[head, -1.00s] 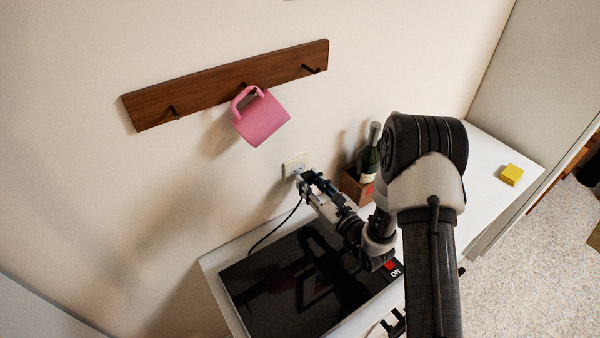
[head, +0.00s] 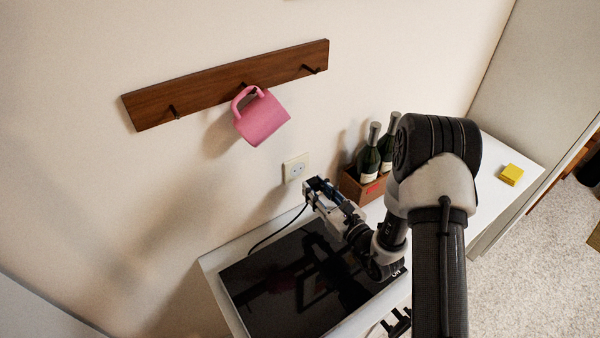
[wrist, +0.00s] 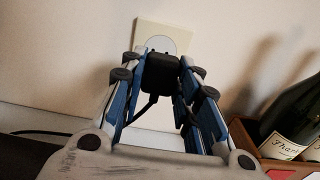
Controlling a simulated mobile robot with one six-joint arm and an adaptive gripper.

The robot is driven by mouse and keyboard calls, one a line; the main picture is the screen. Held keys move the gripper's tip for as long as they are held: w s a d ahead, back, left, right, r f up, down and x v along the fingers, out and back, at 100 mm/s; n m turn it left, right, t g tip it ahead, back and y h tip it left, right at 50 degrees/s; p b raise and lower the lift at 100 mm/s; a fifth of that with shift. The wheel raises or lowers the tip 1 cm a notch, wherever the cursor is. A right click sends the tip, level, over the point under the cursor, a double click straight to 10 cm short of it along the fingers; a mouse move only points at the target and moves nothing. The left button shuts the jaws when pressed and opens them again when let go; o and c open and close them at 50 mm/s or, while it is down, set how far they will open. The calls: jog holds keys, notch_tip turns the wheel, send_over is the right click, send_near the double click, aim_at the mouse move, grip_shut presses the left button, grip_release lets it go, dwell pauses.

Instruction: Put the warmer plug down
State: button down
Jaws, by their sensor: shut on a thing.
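The warmer plug (wrist: 160,74) is a black block between the fingers of my gripper (wrist: 158,82) in the wrist view. My gripper is shut on it, in front of and a little below the white wall outlet (wrist: 165,38). In the head view my gripper (head: 312,190) is beside the outlet (head: 296,168), whose socket face is bare. The plug's black cord (head: 272,238) runs down to the back of the black warmer plate (head: 262,300). The plug itself is mostly hidden by my gripper in the head view.
A wooden crate (head: 350,187) with two bottles (head: 370,160) stands right of my gripper. A pink mug (head: 262,120) hangs from a wooden hook rail (head: 225,85). A yellow block (head: 511,175) lies on the white counter (head: 484,200), which has free room around it.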

jog(key=s+d+r+m+h, duration=0.1)
jog(key=s+d+r, duration=0.1)
jog(key=s+d, duration=0.6)
jog(key=shift+s+d+r+t, duration=0.35)
jog(key=shift+d+r+t, duration=0.05)
jog(key=shift+d, duration=0.5)
jog(key=shift+a, duration=0.1)
